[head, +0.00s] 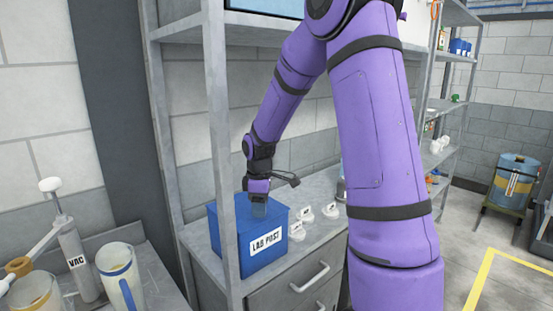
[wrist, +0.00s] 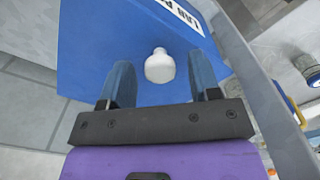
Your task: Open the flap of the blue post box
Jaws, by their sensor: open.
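My gripper (head: 259,209) points down at the top of the box. In the wrist view, my open gripper (wrist: 160,60) has one blue finger on each side of a white knob (wrist: 160,66) on the blue face of the box (wrist: 95,35). Gaps show between the knob and both fingers. The knob is hidden in the head view.
A drawer handle (head: 309,277) juts out below. A VAC pump (head: 78,260) and a mug (head: 119,279) stand at the left.

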